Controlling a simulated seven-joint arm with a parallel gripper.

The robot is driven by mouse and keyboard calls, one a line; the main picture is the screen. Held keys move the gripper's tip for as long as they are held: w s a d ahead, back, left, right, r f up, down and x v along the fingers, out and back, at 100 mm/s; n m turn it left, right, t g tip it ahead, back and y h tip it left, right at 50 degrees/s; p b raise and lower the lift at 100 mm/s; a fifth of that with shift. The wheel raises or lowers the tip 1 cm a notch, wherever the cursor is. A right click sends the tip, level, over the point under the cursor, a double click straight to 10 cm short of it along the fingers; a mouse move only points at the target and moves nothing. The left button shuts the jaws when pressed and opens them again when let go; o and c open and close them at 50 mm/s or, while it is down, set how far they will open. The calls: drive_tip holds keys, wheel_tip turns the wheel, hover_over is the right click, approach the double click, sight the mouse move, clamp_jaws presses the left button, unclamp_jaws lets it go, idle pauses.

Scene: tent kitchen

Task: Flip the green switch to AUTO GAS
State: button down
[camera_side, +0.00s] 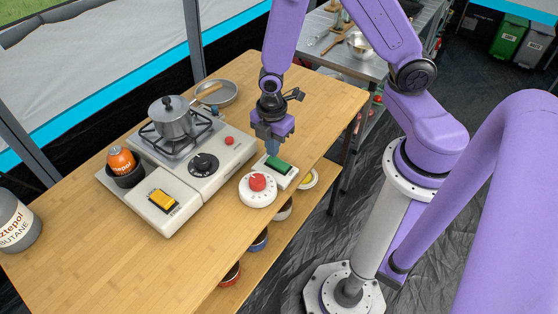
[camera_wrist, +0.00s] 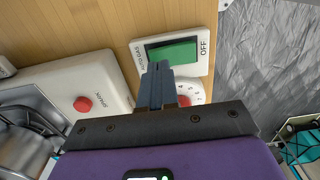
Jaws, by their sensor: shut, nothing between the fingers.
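The green switch (camera_side: 279,163) sits in a white housing near the table's right edge. In the wrist view the green switch (camera_wrist: 172,52) has AUTO GAS lettering at its left end and OFF at its right end. My gripper (camera_side: 272,149) points down over the far end of the switch housing. Its fingertips (camera_wrist: 157,68) are together and empty, overlapping the housing's lower edge near the AUTO GAS end in the wrist view. I cannot tell whether they touch the switch. The fingers hide part of the housing.
A white dial with a red centre (camera_side: 258,184) stands close beside the switch. The stove (camera_side: 212,166) has a black knob, a red button and a pot (camera_side: 172,118). A yellow switch (camera_side: 163,200) and an orange canister (camera_side: 122,161) are further left.

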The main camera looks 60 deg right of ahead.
drive_tip(key=shift+f, duration=1)
idle(0.9)
drive_tip(key=shift+r, duration=3.55)
drive_tip(key=s+r+m, duration=0.5)
drive_tip(key=s+r, duration=0.8)
drive_tip(key=s, duration=0.4)
drive_tip(key=shift+d+r, duration=0.3)
drive_tip(key=shift+d, duration=0.15)
